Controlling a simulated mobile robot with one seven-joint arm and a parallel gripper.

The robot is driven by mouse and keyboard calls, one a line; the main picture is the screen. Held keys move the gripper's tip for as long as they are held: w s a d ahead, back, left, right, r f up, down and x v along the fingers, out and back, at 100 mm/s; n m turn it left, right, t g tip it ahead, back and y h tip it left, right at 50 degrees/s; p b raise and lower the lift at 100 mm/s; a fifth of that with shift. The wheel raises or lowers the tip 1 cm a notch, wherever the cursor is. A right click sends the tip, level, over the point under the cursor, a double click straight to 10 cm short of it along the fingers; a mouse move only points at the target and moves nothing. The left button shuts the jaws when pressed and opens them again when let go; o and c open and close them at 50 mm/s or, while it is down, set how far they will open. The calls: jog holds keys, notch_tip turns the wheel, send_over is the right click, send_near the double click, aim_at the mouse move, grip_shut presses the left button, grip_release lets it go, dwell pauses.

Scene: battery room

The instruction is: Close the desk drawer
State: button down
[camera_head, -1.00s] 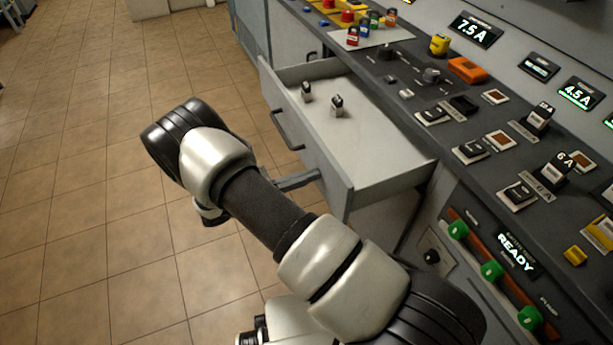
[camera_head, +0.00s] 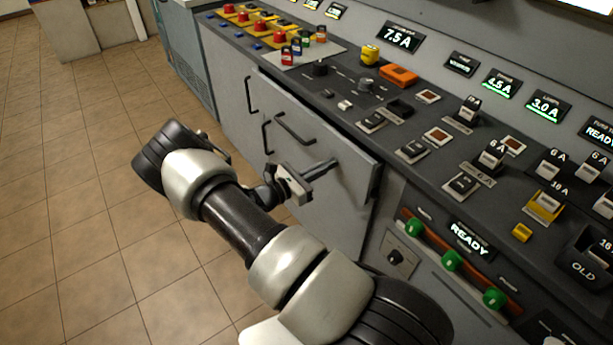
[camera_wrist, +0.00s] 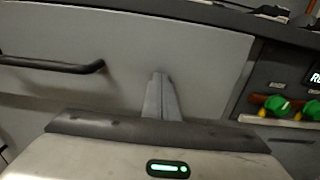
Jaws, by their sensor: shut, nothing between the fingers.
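The grey desk drawer (camera_head: 335,150) is pushed in under the desk top, and its inside no longer shows. Its front still seems to stand slightly proud at the right edge. The dark bar handle (camera_head: 294,128) is on the left part of the front. My gripper (camera_head: 333,163) is shut and empty, its fingers pointing at the front, right of the handle. In the wrist view the fingertips (camera_wrist: 159,75) lie against or very near the drawer front (camera_wrist: 205,50); I cannot tell whether they touch. The handle (camera_wrist: 55,65) shows to the left there.
The desk top (camera_head: 330,85) carries switches, fuses and an orange block (camera_head: 398,75). Below it on the right is a panel with green knobs (camera_head: 452,261) and a READY display (camera_head: 471,238). Cabinet doors with handles are left of and below the drawer. The tiled floor (camera_head: 80,220) at left is clear.

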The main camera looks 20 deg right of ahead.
aim_at(340, 158)
jog(key=d, duration=0.4)
jog(key=shift+w+d, duration=0.1)
jog(key=shift+w, duration=0.3)
jog(key=shift+d+r, duration=0.1)
jog(key=shift+d, duration=0.1)
jog(key=shift+w+d, duration=0.1)
